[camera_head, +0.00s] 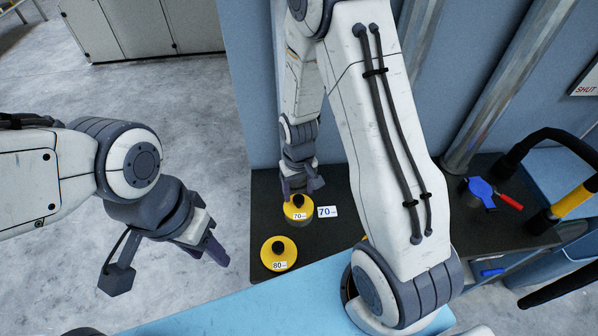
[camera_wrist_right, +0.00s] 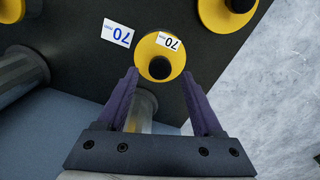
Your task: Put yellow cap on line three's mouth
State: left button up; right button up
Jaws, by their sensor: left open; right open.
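A yellow cap (camera_head: 291,214) with a black knob and a "70" label sits on the dark shelf; in the right wrist view it (camera_wrist_right: 150,72) lies just beyond my fingertips. My right gripper (camera_head: 302,188) is open and empty above this cap, its fingers on either side of the knob in the head view. A second yellow cap (camera_head: 268,252), labelled "80", lies nearer the front; it is cut off in the right wrist view (camera_wrist_right: 215,18). My left gripper (camera_head: 208,250) is open and empty over the floor to the left. I cannot tell which mouth is line three's.
A white "70" card (camera_head: 328,212) lies beside the cap on the dark shelf (camera_head: 325,240). Metal pipes (camera_head: 510,75) stand at the back. A blue and black item with a red handle (camera_head: 508,201) and a black hose (camera_head: 545,140) are at right. My right arm hides the middle.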

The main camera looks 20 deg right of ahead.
aim_at(298, 198)
notch_tip(298, 198, up, 9)
jog(key=b, duration=0.1)
jog(key=s+a+r+n, duration=0.3)
jog(key=s+a+r, duration=0.2)
jog(key=s, duration=0.4)
jog(key=s+a+r+n+y, duration=0.1)
jog(key=s+a+r+n, duration=0.2)
jog(key=s+a, duration=0.4)
jog(key=shift+s+a+r+n, duration=0.15)
jog(key=shift+s+r+n, duration=0.25)
jog(key=shift+s+r, duration=0.65)
jog(key=shift+s+f, duration=0.15)
jog(key=shift+f, duration=0.1)
notch_tip(298, 198, down, 5)
jog(key=b, duration=0.5)
